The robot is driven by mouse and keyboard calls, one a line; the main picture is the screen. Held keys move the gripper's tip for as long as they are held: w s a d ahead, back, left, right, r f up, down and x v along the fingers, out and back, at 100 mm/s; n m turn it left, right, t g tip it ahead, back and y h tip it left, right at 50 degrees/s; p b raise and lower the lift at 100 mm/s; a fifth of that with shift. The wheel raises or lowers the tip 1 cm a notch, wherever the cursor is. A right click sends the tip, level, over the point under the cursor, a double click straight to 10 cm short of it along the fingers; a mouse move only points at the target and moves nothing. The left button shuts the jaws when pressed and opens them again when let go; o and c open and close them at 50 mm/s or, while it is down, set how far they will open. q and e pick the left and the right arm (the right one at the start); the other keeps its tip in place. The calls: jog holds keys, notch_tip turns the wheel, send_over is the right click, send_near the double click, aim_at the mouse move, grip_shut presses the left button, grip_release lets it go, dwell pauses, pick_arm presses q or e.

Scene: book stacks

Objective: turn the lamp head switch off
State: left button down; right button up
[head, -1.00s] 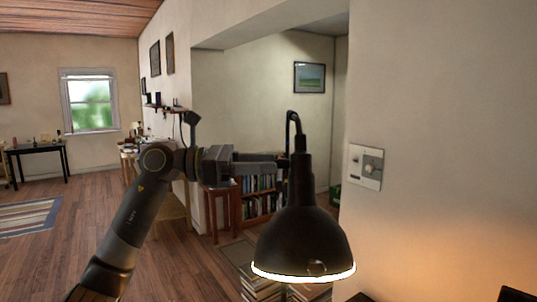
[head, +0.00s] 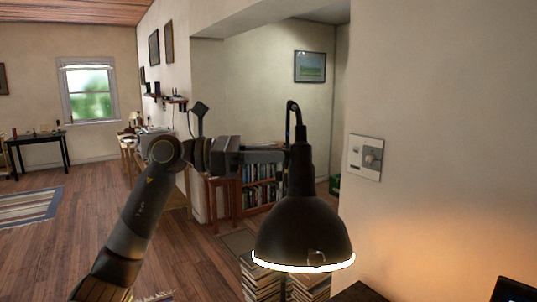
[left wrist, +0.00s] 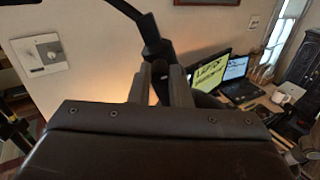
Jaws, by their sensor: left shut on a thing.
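The black lamp head (head: 303,228) hangs from a thin bent arm in the head view, its opening facing down. Its rim glows white, so the lamp is lit. A small fitting (head: 316,257) shows low on the front of the shade; I cannot tell if it is the switch. My left gripper (head: 284,156) reaches in from the left and is shut on the narrow upper part of the lamp head. In the left wrist view its fingers (left wrist: 161,82) close around a dark part of the lamp, hiding the contact. My right gripper is out of view.
A wall plate with a knob (head: 366,157) is right of the lamp. Book stacks (head: 262,278) stand on the floor below. A bookcase (head: 262,184) is behind. In the left wrist view, a desk holds a laptop (left wrist: 238,82) and other items.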

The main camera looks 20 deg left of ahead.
pick_arm(q)
jog(key=shift+n, duration=0.3)
jog(key=shift+w+r+n+p, duration=0.1)
jog(key=shift+n+p, duration=2.2)
jog(key=shift+n, duration=2)
jog(key=shift+w+n+p, duration=0.1)
jog(key=shift+n+p, duration=2.2)
jog(key=shift+n, duration=2)
jog(key=shift+g, duration=0.3)
jog(key=c, duration=1.4)
grip_release()
jog(key=shift+s+a, duration=0.1)
jog(key=shift+o, duration=0.3)
